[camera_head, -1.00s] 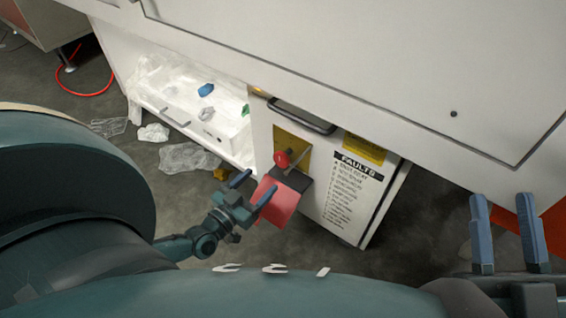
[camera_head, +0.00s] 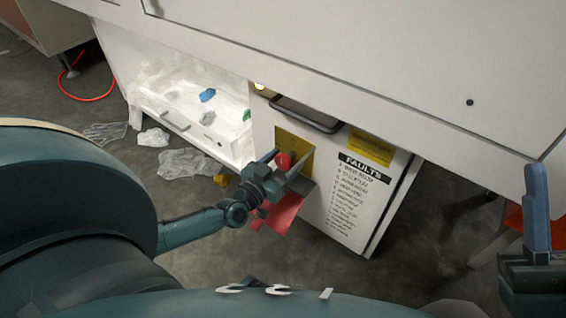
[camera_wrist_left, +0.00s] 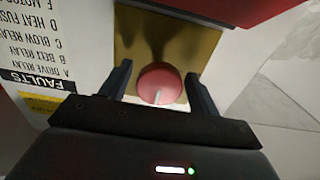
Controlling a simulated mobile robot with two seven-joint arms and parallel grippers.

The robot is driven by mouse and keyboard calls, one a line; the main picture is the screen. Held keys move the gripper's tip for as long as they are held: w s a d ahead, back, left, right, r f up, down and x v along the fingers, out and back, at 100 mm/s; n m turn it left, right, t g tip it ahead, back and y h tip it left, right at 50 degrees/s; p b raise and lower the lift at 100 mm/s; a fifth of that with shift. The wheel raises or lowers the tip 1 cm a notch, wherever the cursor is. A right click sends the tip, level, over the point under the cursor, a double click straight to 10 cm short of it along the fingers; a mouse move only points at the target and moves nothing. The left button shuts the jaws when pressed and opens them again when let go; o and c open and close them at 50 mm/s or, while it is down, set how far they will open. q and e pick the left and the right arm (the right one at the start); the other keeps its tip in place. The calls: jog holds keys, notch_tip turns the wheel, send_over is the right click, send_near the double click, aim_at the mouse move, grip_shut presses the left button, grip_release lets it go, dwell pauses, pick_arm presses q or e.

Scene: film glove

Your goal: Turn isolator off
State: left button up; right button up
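The isolator is a red round knob (camera_head: 283,161) on a yellow plate (camera_head: 304,148) on the front of the white cabinet. In the left wrist view the red knob (camera_wrist_left: 160,84) sits between the two fingers, in front of the yellow plate (camera_wrist_left: 190,45), with a small pale mark on its edge. My left gripper (camera_head: 283,164) is at the knob, its fingers open on either side; a gap shows between knob and fingers in the wrist view. My right gripper (camera_head: 537,205) is at the right edge, away from the cabinet; only one finger shows clearly.
A red flap (camera_head: 280,212) hangs just below the knob, close to my left gripper. A black handle (camera_head: 305,115) juts out above. A faults list (camera_head: 355,200) is on the panel. An open shelf (camera_head: 190,125) with plastic bags and small parts is at left.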

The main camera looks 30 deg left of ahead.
pick_arm(q)
jog(key=c, duration=0.8)
jog(key=shift+c, duration=0.2)
